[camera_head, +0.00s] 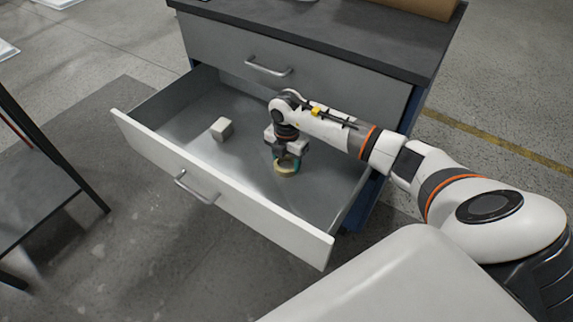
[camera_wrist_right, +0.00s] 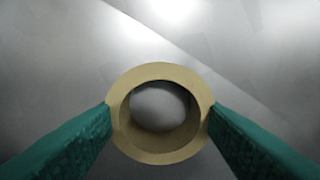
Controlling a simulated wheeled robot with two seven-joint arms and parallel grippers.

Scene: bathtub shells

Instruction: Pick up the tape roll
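The tape roll (camera_head: 286,168) is a tan ring inside the open lower drawer (camera_head: 240,195). My right gripper (camera_head: 287,160) reaches down into the drawer, directly over the roll. In the right wrist view the tape roll (camera_wrist_right: 121,140) sits between the two green fingers of my right gripper (camera_wrist_right: 160,115). The fingertips meet its outer left and right sides, and appear to touch it. Whether the roll is lifted off the drawer floor I cannot tell. My left gripper is not in view.
A small pale block (camera_head: 221,129) lies in the drawer, left of the roll. The drawer front with its handle (camera_head: 195,188) and the side walls surround the arm. The cabinet top (camera_head: 320,30) and closed upper drawer (camera_head: 290,62) stand behind. A dark table (camera_head: 35,190) is at left.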

